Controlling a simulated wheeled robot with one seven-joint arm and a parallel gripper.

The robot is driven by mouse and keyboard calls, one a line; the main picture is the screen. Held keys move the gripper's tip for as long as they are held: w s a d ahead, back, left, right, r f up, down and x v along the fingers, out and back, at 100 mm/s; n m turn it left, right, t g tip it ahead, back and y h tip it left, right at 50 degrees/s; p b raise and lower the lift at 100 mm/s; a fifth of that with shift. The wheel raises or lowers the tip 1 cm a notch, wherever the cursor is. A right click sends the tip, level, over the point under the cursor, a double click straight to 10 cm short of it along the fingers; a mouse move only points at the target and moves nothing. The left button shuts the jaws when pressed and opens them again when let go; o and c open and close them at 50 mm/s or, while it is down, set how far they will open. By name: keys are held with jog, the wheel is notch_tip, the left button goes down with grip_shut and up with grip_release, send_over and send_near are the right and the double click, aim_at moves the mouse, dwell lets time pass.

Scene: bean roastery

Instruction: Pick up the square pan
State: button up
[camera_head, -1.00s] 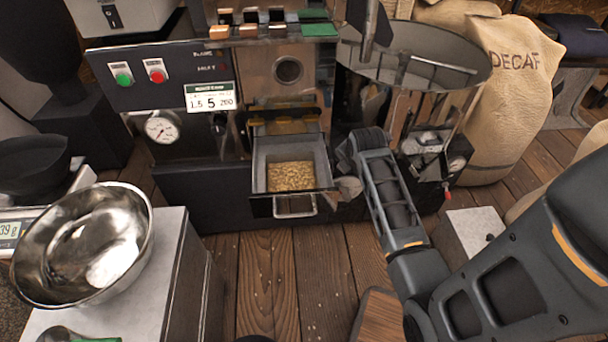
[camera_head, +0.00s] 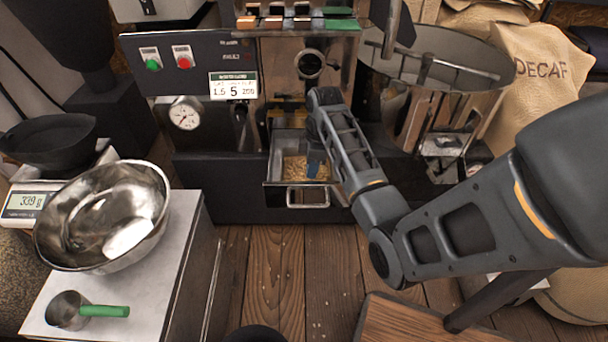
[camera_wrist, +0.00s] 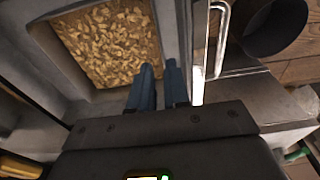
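The square pan (camera_head: 276,166) is a grey metal tray filled with pale beans, in the front of the roasting machine. It has a bright bar handle (camera_head: 308,197) at its front. My gripper (camera_head: 314,169) reaches over the pan's right part from above, with blue fingers, and the arm hides that side. In the wrist view the pan (camera_wrist: 172,25) fills the upper left and its handle (camera_wrist: 222,40) lies to the right of the fingers. The two fingers (camera_wrist: 160,82) stand a narrow gap apart, near the pan's handle-side wall. I see nothing clearly held between them.
The round cooling tray (camera_head: 440,62) and a DECAF sack (camera_head: 545,70) are at the right. Wooden floor (camera_head: 270,270) lies open before the machine.

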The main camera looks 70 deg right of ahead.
jog(key=f, duration=0.2)
jog(key=f+b, duration=0.1)
jog(key=f, duration=0.1)
jog(key=w+f+b, duration=0.1)
jog(key=f, duration=0.2)
jog(key=shift+a, duration=0.35)
jog(key=shift+r, duration=0.1)
grip_shut()
